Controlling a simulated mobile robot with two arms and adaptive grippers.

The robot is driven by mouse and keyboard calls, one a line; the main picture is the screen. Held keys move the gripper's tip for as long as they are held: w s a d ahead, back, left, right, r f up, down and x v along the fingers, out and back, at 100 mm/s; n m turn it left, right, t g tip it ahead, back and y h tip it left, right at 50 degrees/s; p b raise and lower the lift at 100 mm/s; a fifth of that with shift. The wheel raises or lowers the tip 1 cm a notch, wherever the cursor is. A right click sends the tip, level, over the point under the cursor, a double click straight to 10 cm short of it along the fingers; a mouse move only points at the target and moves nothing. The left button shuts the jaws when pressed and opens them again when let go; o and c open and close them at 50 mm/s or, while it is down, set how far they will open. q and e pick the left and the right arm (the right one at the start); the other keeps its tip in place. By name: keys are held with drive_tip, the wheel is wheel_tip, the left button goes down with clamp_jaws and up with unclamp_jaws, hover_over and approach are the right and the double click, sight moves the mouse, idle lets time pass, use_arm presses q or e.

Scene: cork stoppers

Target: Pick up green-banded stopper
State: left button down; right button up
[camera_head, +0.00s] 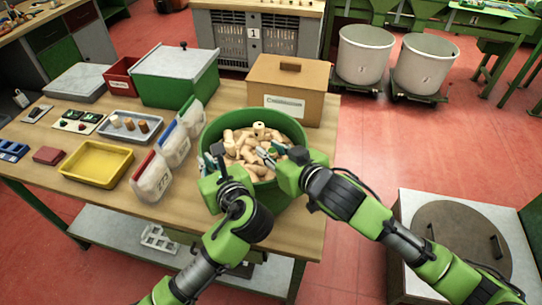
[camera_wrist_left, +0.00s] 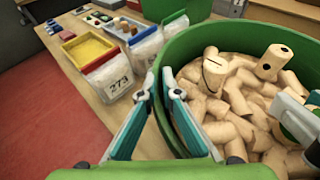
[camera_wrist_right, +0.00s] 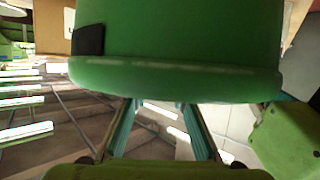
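A round green bin (camera_head: 213,136) full of plain cork stoppers (camera_head: 240,142) stands on the table. In the left wrist view, one stopper (camera_wrist_left: 271,63) has dark dots and another (camera_wrist_left: 215,69) a dark line. My left gripper (camera_head: 213,157) is open and empty at the bin's left rim; its fingers (camera_wrist_left: 161,85) show apart there. My right gripper (camera_head: 266,154) reaches over the stoppers from the right. Its fingers (camera_wrist_right: 158,104) are apart in the right wrist view, with no stopper visible between them.
Clear label-fronted bins (camera_head: 152,178) stand left of the green bin. A yellow tray (camera_head: 96,163) and a grey tray with a few stoppers (camera_head: 130,126) lie farther left. A cardboard box (camera_head: 288,88) and a green box (camera_head: 175,76) stand behind.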

sight(271, 150)
drive_tip(key=shift+c, duration=0.3)
wheel_tip(271, 150, up, 10)
drive_tip(key=shift+r, duration=0.1)
idle(0.3)
use_arm(q)
drive_tip(key=c, duration=2.2)
unclamp_jaws()
